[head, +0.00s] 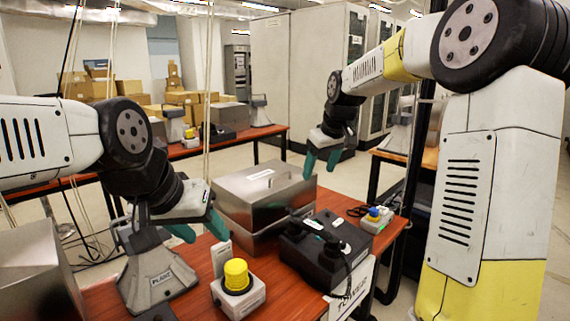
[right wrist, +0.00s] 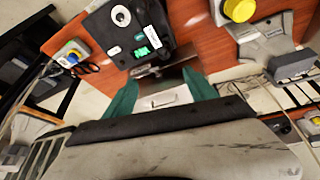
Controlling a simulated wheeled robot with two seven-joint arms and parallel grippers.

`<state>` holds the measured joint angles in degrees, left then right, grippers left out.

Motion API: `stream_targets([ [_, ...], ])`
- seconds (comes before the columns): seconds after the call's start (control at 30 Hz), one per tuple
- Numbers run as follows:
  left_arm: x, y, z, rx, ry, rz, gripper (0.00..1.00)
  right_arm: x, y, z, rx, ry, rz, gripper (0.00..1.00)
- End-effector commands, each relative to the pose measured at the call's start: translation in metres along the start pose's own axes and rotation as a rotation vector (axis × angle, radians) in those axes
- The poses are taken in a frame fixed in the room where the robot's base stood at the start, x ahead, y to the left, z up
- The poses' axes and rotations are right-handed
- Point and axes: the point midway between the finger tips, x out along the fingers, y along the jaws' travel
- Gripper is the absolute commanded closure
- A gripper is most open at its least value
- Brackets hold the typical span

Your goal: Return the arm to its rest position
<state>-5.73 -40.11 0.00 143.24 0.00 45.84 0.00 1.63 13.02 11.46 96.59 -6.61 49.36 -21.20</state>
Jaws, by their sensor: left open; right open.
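My right arm comes in from the right in the head view. Its gripper (head: 322,158) has green fingers that are spread apart and empty, in the air above and behind the metal box (head: 262,190). In the right wrist view the same gripper (right wrist: 160,95) shows its two green fingers apart with nothing between them. My left gripper (head: 198,230) has green fingers low over the table, close to a grey stand marked PLANE (head: 158,275). It holds nothing that I can see, and part of it is hidden by its own wrist.
A black phone unit (head: 325,250) stands at the table's front, with a small yellow-and-blue button box (head: 376,218) to its right. A yellow button (head: 237,275) on a grey base is left of it. Another red table (head: 225,142) stands behind, near cardboard boxes (head: 185,98) and cabinets (head: 300,80).

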Motion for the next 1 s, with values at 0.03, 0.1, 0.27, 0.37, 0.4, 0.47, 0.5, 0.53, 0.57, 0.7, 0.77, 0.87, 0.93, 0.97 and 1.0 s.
stream_targets([
  [0.03, 0.000, 0.000, 0.000, 0.000, 0.000, 0.000, 0.51, -0.021, -0.008, 0.015, 0.024, 0.009, 0.015, 0.35],
  [0.1, 0.000, 0.000, 0.000, 0.000, 0.000, 0.000, 0.51, -0.043, -0.017, 0.036, 0.066, 0.020, 0.030, 0.35],
  [0.27, 0.000, 0.000, 0.000, 0.000, 0.000, 0.000, 0.51, -0.084, -0.041, 0.091, 0.171, 0.051, 0.053, 0.35],
  [0.37, 0.000, 0.000, 0.000, 0.000, 0.000, 0.000, 0.51, -0.102, -0.058, 0.128, 0.241, 0.074, 0.059, 0.35],
  [0.4, 0.000, 0.000, 0.000, 0.000, 0.000, 0.000, 0.51, -0.108, -0.065, 0.143, 0.269, 0.084, 0.058, 0.35],
  [0.47, 0.000, 0.000, 0.000, 0.000, 0.000, 0.000, 0.51, -0.115, -0.074, 0.166, 0.313, 0.101, 0.057, 0.35],
  [0.5, 0.000, 0.000, 0.000, 0.000, 0.000, 0.000, 0.51, -0.117, -0.081, 0.180, 0.340, 0.111, 0.055, 0.35],
  [0.53, 0.000, 0.000, 0.000, 0.000, 0.000, 0.000, 0.51, -0.119, -0.086, 0.191, 0.359, 0.119, 0.052, 0.35],
  [0.57, 0.000, 0.000, 0.000, 0.000, 0.000, 0.000, 0.51, -0.120, -0.091, 0.200, 0.379, 0.127, 0.049, 0.35],
  [0.7, 0.000, 0.000, 0.000, 0.000, 0.000, 0.000, 0.51, -0.120, -0.108, 0.235, 0.449, 0.154, 0.033, 0.35],
  [0.77, 0.000, 0.000, 0.000, 0.000, 0.000, 0.000, 0.51, -0.119, -0.113, 0.244, 0.469, 0.161, 0.027, 0.35],
  [0.87, 0.000, 0.000, 0.000, 0.000, 0.000, 0.000, 0.51, -0.118, -0.118, 0.253, 0.487, 0.167, 0.021, 0.35],
  [0.93, 0.000, 0.000, 0.000, 0.000, 0.000, 0.000, 0.51, -0.117, -0.120, 0.256, 0.493, 0.168, 0.019, 0.35],
  [0.97, 0.000, 0.000, 0.000, 0.000, 0.000, 0.000, 0.51, -0.117, -0.120, 0.256, 0.493, 0.168, 0.019, 0.35],
  [1.0, 0.000, 0.000, 0.000, 0.000, 0.000, 0.000, 0.51, -0.117, -0.120, 0.256, 0.494, 0.168, 0.019, 0.35],
])
